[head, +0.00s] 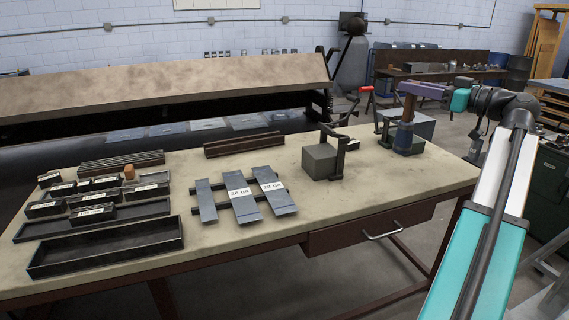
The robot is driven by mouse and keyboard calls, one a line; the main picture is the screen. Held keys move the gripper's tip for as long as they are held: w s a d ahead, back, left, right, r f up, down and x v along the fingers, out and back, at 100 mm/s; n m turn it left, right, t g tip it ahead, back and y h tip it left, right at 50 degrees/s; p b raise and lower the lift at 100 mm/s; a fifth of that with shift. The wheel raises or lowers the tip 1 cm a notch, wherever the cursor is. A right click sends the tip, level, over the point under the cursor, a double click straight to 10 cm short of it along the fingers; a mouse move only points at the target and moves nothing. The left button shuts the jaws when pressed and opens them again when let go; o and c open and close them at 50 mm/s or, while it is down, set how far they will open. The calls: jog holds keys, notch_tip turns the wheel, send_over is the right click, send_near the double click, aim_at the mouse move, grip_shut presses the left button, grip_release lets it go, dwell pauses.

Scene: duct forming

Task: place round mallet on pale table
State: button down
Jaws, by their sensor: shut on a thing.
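The pale table (260,226) is a long bench with a cream top across the middle of the head view. My gripper (406,91) is a purple part at the end of my arm, over the table's right end. The mallet's lower end overlaps a green block in the picture. I cannot tell whether it touches the table top.
Grey plates (243,205), black trays (106,248) and several small dark boxes fill the left and middle. Bare top lies along the front right.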

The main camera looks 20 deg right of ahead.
aim_at(414, 110)
jog(key=shift+d, duration=0.15)
jog(key=shift+f+p, duration=0.8)
jog(key=shift+f, duration=2.3)
jog(key=shift+f+p, duration=0.55)
jog(key=shift+f, duration=1.45)
jog(key=c, duration=1.5)
grip_release()
jog(key=shift+s, duration=0.1)
jog(key=b+v, duration=0.4)
jog(key=v, duration=0.8)
